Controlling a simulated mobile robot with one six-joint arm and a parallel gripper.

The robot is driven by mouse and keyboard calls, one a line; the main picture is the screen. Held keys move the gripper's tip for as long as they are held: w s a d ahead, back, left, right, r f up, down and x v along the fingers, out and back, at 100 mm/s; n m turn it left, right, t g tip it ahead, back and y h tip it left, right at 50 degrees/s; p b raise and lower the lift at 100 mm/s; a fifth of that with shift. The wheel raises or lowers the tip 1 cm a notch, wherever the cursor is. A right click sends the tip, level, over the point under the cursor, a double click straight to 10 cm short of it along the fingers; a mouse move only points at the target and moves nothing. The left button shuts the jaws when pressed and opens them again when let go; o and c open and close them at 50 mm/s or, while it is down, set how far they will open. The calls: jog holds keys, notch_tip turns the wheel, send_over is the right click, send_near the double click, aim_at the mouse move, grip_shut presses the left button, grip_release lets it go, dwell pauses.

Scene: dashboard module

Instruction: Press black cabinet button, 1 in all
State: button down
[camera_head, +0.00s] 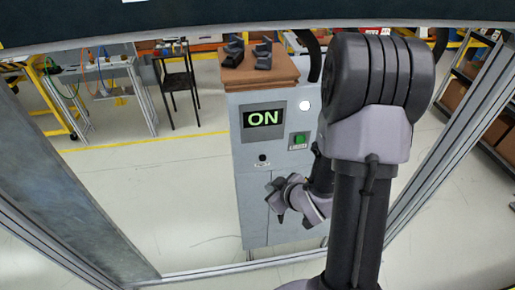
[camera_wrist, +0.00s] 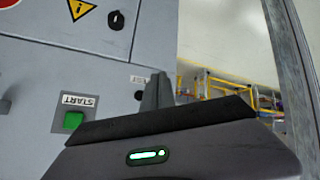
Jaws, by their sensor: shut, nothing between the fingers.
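The grey cabinet (camera_head: 247,190) stands ahead, with a lit display (camera_head: 263,118) reading "ON". Its small black button (camera_head: 262,158) is below the display, above a label. In the wrist view the cabinet is upside down, and the black button (camera_wrist: 138,95) shows just left of my fingers. My gripper (camera_wrist: 158,92) is shut and empty, seen beside the button in that picture; I cannot tell how far it is from the panel. In the head view my gripper (camera_head: 273,188) is in front of the cabinet, below and right of the black button.
A green button (camera_head: 299,139) sits right of the display; in the wrist view this button (camera_wrist: 72,120) is labelled "START". A white lamp (camera_head: 304,105) is above it. A brown box (camera_head: 260,72) with dark parts tops the cabinet. Open floor (camera_head: 170,195) lies to the left.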

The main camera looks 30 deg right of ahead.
aim_at(263, 158)
jog(key=w+d+p, duration=0.2)
jog(key=w, duration=0.6)
jog(key=shift+d+p, duration=0.2)
jog(key=shift+p, duration=0.15)
jog(key=shift+w, duration=0.25)
dwell(1.7)
jog(key=shift+w+d, duration=0.1)
jog(key=shift+w, duration=0.15)
jog(key=shift+w+d, duration=0.15)
jog(key=shift+w, duration=0.25)
dwell(0.8)
jog(key=shift+s, duration=0.1)
jog(key=shift+s+a+b, duration=0.25)
jog(key=shift+s+b, duration=0.3)
jog(key=shift+s, duration=0.15)
jog(key=shift+s, duration=0.1)
